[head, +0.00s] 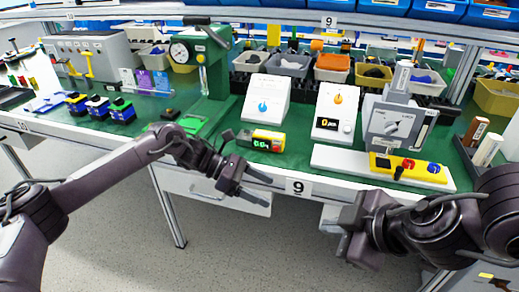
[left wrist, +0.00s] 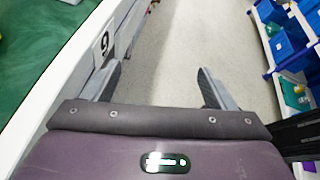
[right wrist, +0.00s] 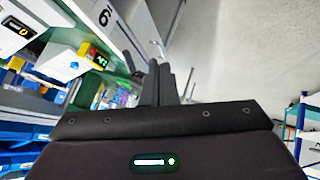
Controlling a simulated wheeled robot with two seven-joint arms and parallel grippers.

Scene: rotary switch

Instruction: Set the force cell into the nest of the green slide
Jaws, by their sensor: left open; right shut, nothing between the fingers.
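A green press stand (head: 208,75) with a round dial gauge (head: 180,52) stands at the back left of the green bench. A small green part (head: 190,123) lies at its foot; I cannot tell if it is the green slide, and no nest is clear. A small dark block (head: 170,114) lies beside it. I cannot pick out the force cell surely. My left gripper (head: 262,190) is open and empty in front of the bench edge; its spread fingers show in the left wrist view (left wrist: 160,82). My right gripper (head: 352,222) is shut and empty, also before the edge; its fingers meet in the right wrist view (right wrist: 165,84).
A yellow box with a green display (head: 262,140) sits near the front edge. Two white dial units (head: 267,100) (head: 336,112) and a grey rotary switch unit (head: 388,120) stand behind. Blue-yellow blocks (head: 97,106) stand left.

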